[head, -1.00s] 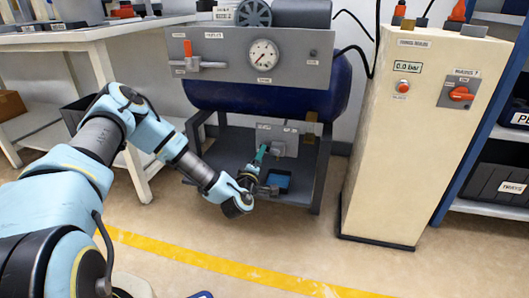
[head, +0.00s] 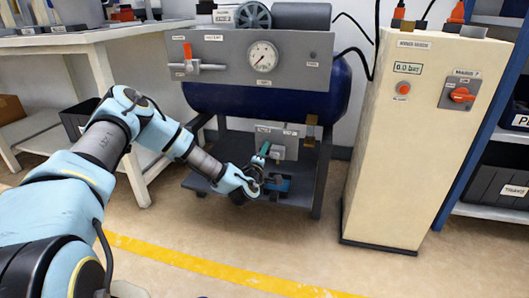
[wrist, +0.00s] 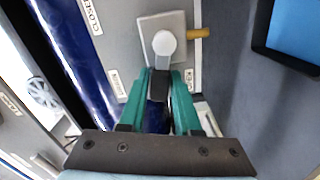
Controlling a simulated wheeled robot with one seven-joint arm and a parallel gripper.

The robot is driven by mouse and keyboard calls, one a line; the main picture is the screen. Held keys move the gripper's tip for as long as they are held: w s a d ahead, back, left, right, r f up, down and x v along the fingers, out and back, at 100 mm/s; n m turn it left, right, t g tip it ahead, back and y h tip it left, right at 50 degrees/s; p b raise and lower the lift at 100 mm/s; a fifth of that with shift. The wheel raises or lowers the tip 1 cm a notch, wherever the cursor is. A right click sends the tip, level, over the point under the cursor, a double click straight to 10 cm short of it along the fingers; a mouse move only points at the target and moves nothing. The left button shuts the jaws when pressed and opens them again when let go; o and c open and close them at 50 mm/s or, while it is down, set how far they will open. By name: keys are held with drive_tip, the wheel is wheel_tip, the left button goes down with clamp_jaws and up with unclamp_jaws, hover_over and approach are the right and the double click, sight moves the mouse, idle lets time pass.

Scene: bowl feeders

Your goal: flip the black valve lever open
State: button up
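The black valve lever (wrist: 158,86) shows in the wrist view, running down from a pale round hub (wrist: 166,44) on a grey mounting plate (wrist: 150,22). My gripper (wrist: 161,76) has its two teal fingers on either side of the lever, with the lever between the fingertips. The fingers look apart, and I cannot tell whether either touches the lever. In the head view my gripper (head: 264,150) is at the small grey valve panel (head: 291,150) below the blue tank. The lever is not clear there.
The blue tank (head: 270,98) hangs above the valve panel. An upper panel (head: 225,72) carries a gauge (head: 263,55) and a red-handled valve (head: 188,50). A blue-filled tray (wrist: 295,32) lies near the valve. A cream cabinet (head: 400,150) stands right. A brass stub (wrist: 198,33) sticks out beside the hub.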

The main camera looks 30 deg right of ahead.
clamp_jaws()
drive_tip(key=shift+a+f+n, duration=0.1)
drive_tip(key=shift+f+n, duration=0.35)
drive_tip(key=shift+n, duration=0.35)
drive_tip(key=shift+f+n+b, duration=0.2)
drive_tip(key=shift+n+b, duration=0.15)
drive_tip(key=shift+n, duration=0.35)
drive_tip(key=shift+o, duration=2.4)
unclamp_jaws()
